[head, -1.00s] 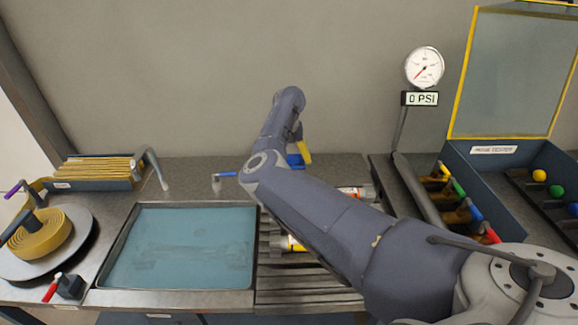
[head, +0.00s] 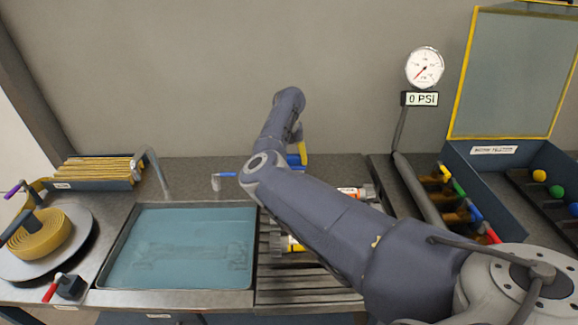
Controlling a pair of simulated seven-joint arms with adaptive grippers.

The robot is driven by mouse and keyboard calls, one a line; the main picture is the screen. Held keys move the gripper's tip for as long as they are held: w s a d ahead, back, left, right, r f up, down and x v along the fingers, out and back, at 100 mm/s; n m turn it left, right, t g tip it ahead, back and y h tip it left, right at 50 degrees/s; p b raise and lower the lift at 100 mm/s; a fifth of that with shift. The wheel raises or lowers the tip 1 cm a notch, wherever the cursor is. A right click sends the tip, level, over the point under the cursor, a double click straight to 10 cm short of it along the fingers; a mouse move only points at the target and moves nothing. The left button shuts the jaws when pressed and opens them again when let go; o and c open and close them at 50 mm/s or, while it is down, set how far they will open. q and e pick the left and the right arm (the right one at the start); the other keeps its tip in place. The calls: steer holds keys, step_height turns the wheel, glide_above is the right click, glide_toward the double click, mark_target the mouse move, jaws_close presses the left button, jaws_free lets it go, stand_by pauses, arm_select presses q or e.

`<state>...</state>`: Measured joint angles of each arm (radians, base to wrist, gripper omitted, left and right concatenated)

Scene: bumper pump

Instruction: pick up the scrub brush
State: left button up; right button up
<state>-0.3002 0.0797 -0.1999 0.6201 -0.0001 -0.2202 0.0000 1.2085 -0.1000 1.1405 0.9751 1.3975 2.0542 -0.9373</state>
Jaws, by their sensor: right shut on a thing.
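My right arm reaches in from the lower right, and its gripper (head: 297,140) is mostly hidden behind my own forearm and wrist. The gripper is shut on a small blue and yellow thing, which looks like the scrub brush (head: 302,153). The brush is above the back of the counter, right of the sink. Only part of it shows, so its full shape and the exact grip cannot be told. My left gripper is not in view.
A water-filled sink (head: 180,205) with a tap (head: 154,170) lies left. A slatted rack (head: 300,284) holds cylinders partly behind my arm. A hose reel (head: 42,235) stands far left. A gauge (head: 424,67) and a blue tester box (head: 490,170) stand right.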

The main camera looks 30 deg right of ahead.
mark_target(289, 155)
steer(key=shift+r, duration=0.15)
step_height(289, 155, up, 20)
stand_by(0.8)
steer(key=o, duration=0.5)
steer(key=c, duration=0.3)
